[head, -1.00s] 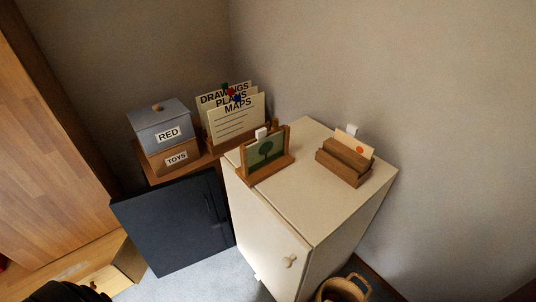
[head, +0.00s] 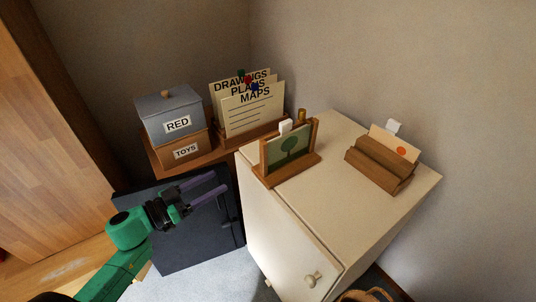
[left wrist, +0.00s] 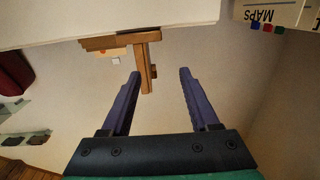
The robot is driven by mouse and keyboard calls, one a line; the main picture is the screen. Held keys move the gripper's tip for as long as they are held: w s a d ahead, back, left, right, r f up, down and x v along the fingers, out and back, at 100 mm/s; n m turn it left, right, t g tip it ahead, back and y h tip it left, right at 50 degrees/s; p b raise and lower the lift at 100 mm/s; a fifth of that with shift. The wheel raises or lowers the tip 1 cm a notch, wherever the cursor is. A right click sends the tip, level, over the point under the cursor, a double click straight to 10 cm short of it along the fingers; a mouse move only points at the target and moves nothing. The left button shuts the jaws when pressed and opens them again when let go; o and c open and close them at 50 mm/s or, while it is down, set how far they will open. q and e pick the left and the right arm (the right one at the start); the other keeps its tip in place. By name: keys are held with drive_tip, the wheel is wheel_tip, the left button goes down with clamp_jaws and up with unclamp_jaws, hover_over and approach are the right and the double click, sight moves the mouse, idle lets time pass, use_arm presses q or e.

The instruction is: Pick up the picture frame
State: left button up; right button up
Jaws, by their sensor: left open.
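The picture frame (head: 288,150) stands upright near the left edge of the cream cabinet's top (head: 350,160). It has wooden side posts, a wooden foot, a green tree picture and a white tab. In the left wrist view, which looks upside down, a wooden piece (left wrist: 144,62) that seems to be the frame's side and foot shows beyond my fingertips. My left gripper (head: 219,184) is open and empty, left of the cabinet and lower than the frame in the head view. Its purple fingers (left wrist: 160,74) are apart in the left wrist view. My right gripper is out of view.
A wooden holder (head: 378,170) with an orange-dot card stands right on the cabinet. Boxes labelled RED (head: 170,113) and TOYS (head: 187,151) and a file rack (head: 250,105) stand behind. A dark panel (head: 180,240) is below my left gripper. The cabinet top's front is clear.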

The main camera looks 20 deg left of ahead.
sight(265, 161)
use_arm(q)
drive_tip(key=shift+m+g+h, duration=0.4)
drive_tip(key=shift+m+h, duration=0.1)
drive_tip(key=shift+h, duration=0.2)
drive_tip(key=x, duration=0.5)
drive_tip(key=s+d+r+x, duration=0.1)
drive_tip(key=x, duration=0.4)
drive_tip(key=d+r+p+x, duration=0.1)
drive_tip(key=x, duration=0.4)
drive_tip(key=shift+s+r, duration=0.2)
drive_tip(key=shift+s, duration=0.2)
clamp_jaws()
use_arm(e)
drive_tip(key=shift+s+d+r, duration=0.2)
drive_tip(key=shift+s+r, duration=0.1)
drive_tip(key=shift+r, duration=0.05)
